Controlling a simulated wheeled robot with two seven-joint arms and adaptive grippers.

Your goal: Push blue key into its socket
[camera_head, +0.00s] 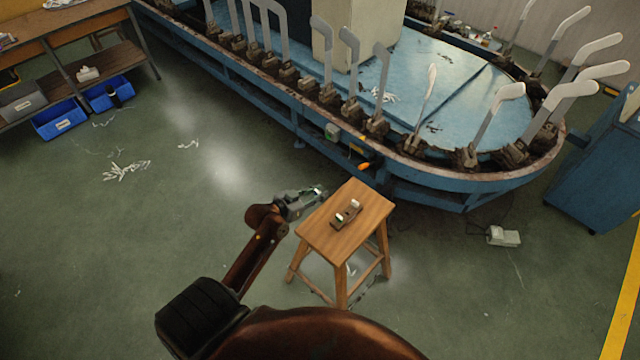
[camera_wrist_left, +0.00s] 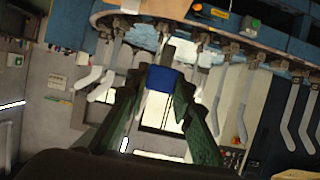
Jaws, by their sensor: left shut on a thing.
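My left gripper (camera_head: 316,191) is at the left edge of the wooden stool. In the left wrist view, its green fingers (camera_wrist_left: 160,92) are shut on the blue key (camera_wrist_left: 162,79), a small blue block held between the tips. In the head view I cannot make out the blue key. A small dark brown block (camera_head: 346,216) with two whitish pieces lies on the stool top, to the right of the gripper and apart from it. I cannot tell whether the key's socket is in it. My right gripper is not in view.
The wooden stool (camera_head: 329,238) stands on the green floor. Behind it is a blue oval machine (camera_head: 440,75) with several grey sock-shaped boards around its rim. A small grey box (camera_head: 503,237) lies at the right. Blue bins (camera_head: 60,119) are at the left. Floor left of the stool is mostly clear.

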